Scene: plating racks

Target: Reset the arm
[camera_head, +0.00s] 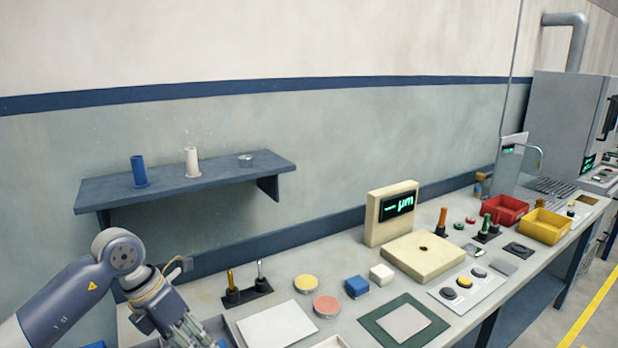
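My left arm comes in from the lower left. Its gripper (189,334) points down at the front left of the bench, and the picture's bottom edge cuts it off. I cannot tell whether its fingers are open or shut, or whether anything is between them. My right arm and gripper do not show.
The bench (300,262) runs along the wall to the right. A dark tray (222,322) lies close to my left gripper. A rack with two handles (246,292), a white plate (277,325) and round pads (305,283) lie nearby. A blue shelf (215,177) juts out above.

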